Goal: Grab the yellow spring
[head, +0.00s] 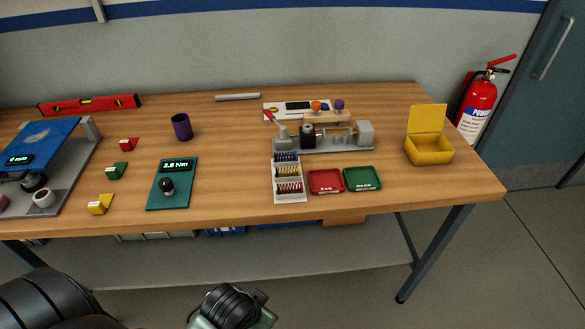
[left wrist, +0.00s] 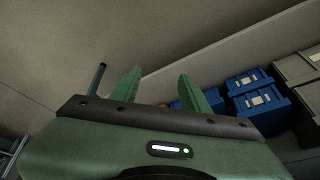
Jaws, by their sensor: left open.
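A light grey spring tray (head: 291,199) lies on the workbench in the head view. It holds rows of small coils: dark blue at the back, red at the front. My right gripper is not in view.
On the bench (head: 230,200), a grey test rig (head: 325,143) stands just behind the tray. Red (head: 326,181) and green (head: 362,179) trays lie right of it, a torque meter (head: 172,184) left. A yellow open box (head: 428,150) is farther right. Blue bins (left wrist: 262,100) show in the left wrist view.

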